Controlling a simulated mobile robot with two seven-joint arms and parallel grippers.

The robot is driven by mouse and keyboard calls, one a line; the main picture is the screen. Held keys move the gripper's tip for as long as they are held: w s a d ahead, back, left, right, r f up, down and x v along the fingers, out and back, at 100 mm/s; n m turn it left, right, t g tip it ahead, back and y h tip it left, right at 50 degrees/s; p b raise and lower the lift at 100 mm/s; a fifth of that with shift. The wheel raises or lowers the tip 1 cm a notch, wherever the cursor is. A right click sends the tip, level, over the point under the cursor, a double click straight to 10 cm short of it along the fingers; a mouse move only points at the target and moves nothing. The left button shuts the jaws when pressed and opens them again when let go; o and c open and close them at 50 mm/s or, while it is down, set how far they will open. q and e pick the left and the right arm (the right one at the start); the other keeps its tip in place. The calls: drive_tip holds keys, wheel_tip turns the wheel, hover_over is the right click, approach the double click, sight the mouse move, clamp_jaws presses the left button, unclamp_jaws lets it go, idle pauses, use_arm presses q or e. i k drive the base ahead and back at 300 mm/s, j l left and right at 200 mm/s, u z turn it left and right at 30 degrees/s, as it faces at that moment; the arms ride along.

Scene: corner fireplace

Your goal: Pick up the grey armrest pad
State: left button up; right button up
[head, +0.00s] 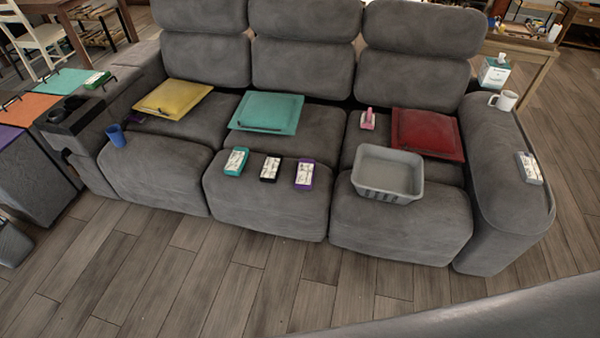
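A small grey pad (529,168) with a white patterned top lies on the right armrest (505,145) of the grey sofa, near the armrest's outer front edge. Nothing lies on top of it. Similar small pieces with white tops lie on the middle seat: a teal one (236,161), a black one (270,168) and a purple one (304,174). A green one (97,80) lies at the far left. Neither of my grippers is in view.
A grey bin (389,174) sits on the right seat, near a red cushion (427,133). Wooden floor (290,275) before the sofa is clear.

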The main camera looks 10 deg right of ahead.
sight(530, 170)
drive_tip(key=z, duration=1.85)
drive_tip(key=i+l+u, duration=0.45)
drive_tip(key=i, duration=0.3)
drive_tip(key=i+l+u, duration=0.45)
drive_tip(key=i, duration=0.4)
